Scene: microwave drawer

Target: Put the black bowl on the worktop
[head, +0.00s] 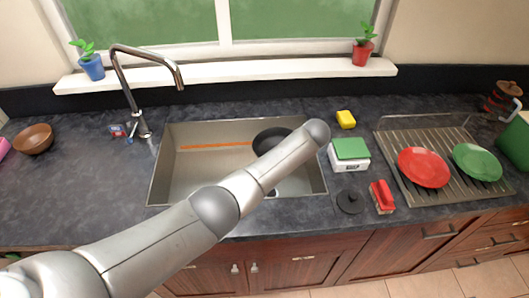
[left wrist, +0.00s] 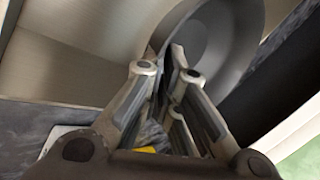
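The black bowl (head: 270,138) is in the right part of the sink (head: 185,165) in the head view, partly covered by my left arm. In the left wrist view the bowl (left wrist: 220,45) is large and close, its rim reaching the fingertips. My left gripper (left wrist: 168,58) has its fingers close together there, with the rim between them. In the head view this gripper is hidden behind my arm. Whether the bowl touches the sink floor cannot be told. The dark worktop (head: 85,185) surrounds the sink. My right gripper is not in view.
The worktop left of the sink is mostly clear, with a brown bowl (head: 33,139) at far left. A tall faucet (head: 125,75) stands behind.

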